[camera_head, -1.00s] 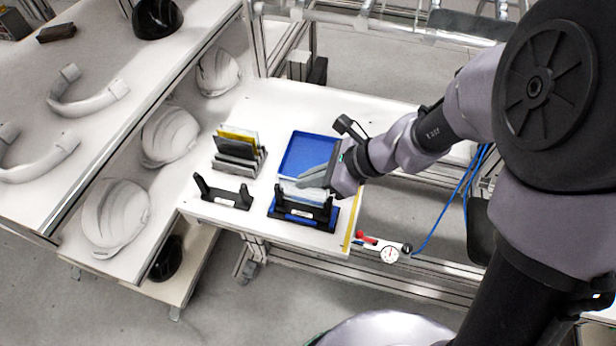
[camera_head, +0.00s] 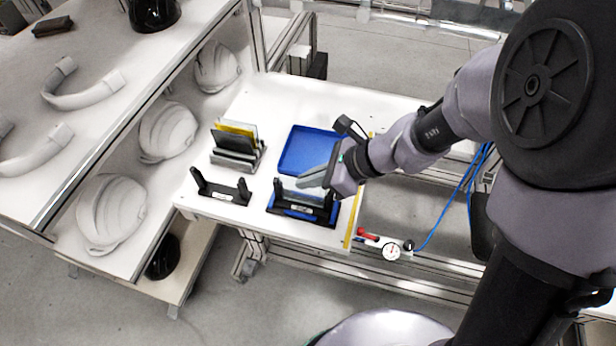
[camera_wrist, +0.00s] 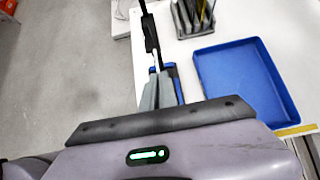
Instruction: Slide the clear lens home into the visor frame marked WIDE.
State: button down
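A black visor frame (camera_head: 301,209) with two upright posts stands on a blue base at the front of the white table. Its white label is too small to read. The clear lens (camera_head: 289,185), pale and see-through, stands upright between the posts, its lower part hidden behind the front bar. My gripper (camera_head: 312,178) reaches in from the right and its grey fingers are at the lens's upper edge. In the wrist view the fingers (camera_wrist: 158,92) look closed on the thin lens edge, next to the black frame (camera_wrist: 149,35). Whether the lens is fully seated cannot be seen.
A second black frame (camera_head: 222,190) stands to the left. A rack (camera_head: 236,157) behind it holds yellow and dark panels. An empty blue tray (camera_head: 308,148) lies behind the lens. A gauge (camera_head: 391,252) is by the table's front right edge. White helmet shells (camera_head: 110,214) fill the left shelf.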

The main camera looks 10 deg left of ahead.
jog(key=shift+f+b, duration=0.3)
jog(key=shift+f, duration=0.05)
jog(key=c, duration=1.6)
grip_release()
jog(key=shift+r, duration=0.1)
jog(key=p+v, duration=0.7)
jog(key=v, duration=1)
jog(key=shift+d+r, duration=0.1)
jog(key=shift+d, duration=0.05)
jog(key=s+d+r+n+t+h, duration=0.1)
jog(key=s+d+r+n+h, duration=0.1)
jog(key=n, duration=0.3)
jog(key=s+d+r+n+t+h+b, duration=0.1)
jog(key=s+d+r+n+t+h, duration=0.1)
jog(key=s+r+n, duration=0.1)
jog(key=s+d+r+n+t+h+b, duration=0.1)
jog(key=s+d+r+n+t+h, duration=0.1)
jog(key=s+n, duration=0.4)
jog(key=shift+s+r+n+h, duration=0.25)
jog(key=shift+r+n+h, duration=0.05)
jog(key=shift+h, duration=0.2)
